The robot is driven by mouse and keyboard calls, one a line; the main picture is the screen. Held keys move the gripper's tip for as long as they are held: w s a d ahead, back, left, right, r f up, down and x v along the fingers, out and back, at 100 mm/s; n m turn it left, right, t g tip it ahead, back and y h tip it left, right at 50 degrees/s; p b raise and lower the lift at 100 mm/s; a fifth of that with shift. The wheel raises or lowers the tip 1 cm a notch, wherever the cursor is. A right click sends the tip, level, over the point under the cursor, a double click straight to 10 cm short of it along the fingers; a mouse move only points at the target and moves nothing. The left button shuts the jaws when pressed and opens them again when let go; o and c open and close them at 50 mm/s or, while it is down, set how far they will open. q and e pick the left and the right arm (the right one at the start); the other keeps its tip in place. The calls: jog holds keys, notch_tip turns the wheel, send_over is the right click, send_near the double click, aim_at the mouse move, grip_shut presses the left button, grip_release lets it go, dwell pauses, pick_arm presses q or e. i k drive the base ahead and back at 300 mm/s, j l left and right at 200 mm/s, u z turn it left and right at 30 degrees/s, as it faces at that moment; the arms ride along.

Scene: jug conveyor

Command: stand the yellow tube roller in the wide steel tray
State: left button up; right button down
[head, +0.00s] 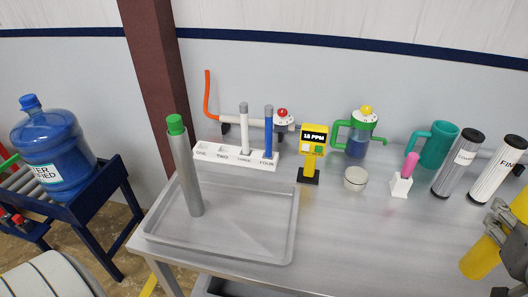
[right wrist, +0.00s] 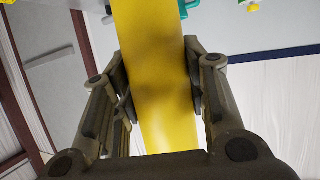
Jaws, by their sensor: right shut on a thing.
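The yellow tube roller (head: 479,258) is at the right edge of the head view, tilted and partly cut off by the frame. My right gripper (right wrist: 156,80) is shut on the yellow tube roller (right wrist: 155,45), with a finger on each side of it in the right wrist view. The wide steel tray (head: 291,228) lies on the left part of the steel table, well to the left of the roller. A grey tube with a green cap (head: 187,175) stands in the tray's left part. My left gripper is not in view.
A white numbered rack (head: 213,155) holding a white and a blue tube stands behind the tray. A yellow meter (head: 311,160), a round tin (head: 355,179), a green-handled jug (head: 357,140) and two labelled filters (head: 458,165) stand along the back. The tray's middle and right are bare.

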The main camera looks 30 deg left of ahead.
aim_at(254, 221)
jog(key=u, duration=1.1)
jog(key=k+l+u, duration=0.1)
jog(key=u, duration=0.2)
jog(key=k+u, duration=0.35)
